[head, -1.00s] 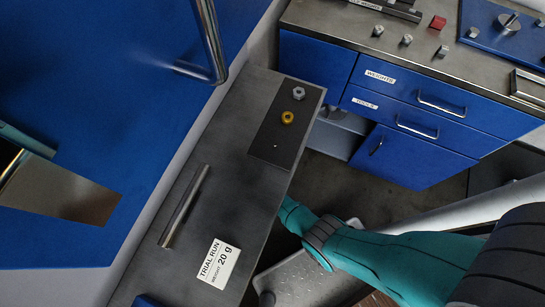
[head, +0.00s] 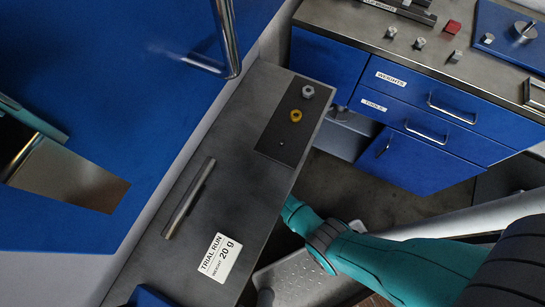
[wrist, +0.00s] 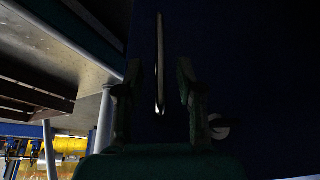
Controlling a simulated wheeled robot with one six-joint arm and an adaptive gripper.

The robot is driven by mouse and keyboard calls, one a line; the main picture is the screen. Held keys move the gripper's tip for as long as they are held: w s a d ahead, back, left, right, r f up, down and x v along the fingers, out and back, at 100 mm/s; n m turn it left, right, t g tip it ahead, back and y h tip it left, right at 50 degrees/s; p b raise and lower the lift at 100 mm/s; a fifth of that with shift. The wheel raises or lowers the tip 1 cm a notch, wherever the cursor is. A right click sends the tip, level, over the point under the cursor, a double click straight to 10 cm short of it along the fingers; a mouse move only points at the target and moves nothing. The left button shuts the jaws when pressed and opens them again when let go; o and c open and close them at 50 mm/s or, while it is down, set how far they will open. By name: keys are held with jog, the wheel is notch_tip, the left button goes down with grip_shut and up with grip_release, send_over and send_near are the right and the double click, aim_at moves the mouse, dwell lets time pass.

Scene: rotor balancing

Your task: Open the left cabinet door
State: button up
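In the wrist view, a dark blue panel (wrist: 260,60), apparently a cabinet door, fills most of the picture. An upright metal bar handle (wrist: 160,65) stands on it. My gripper (wrist: 158,90) is open, one finger on each side of the handle's lower part; contact is not visible. In the head view, my gripper is hidden below the grey bench top (head: 215,135). A blue door (head: 420,163) with a small handle (head: 382,148) shows under drawers at the right; whether it is the same door cannot be told.
Drawers labelled WEIGHTS (head: 430,98) and TOOLS (head: 430,130) are shut. A large blue panel (head: 110,60) is at left.

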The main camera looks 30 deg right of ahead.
jog(key=shift+v, duration=2.1)
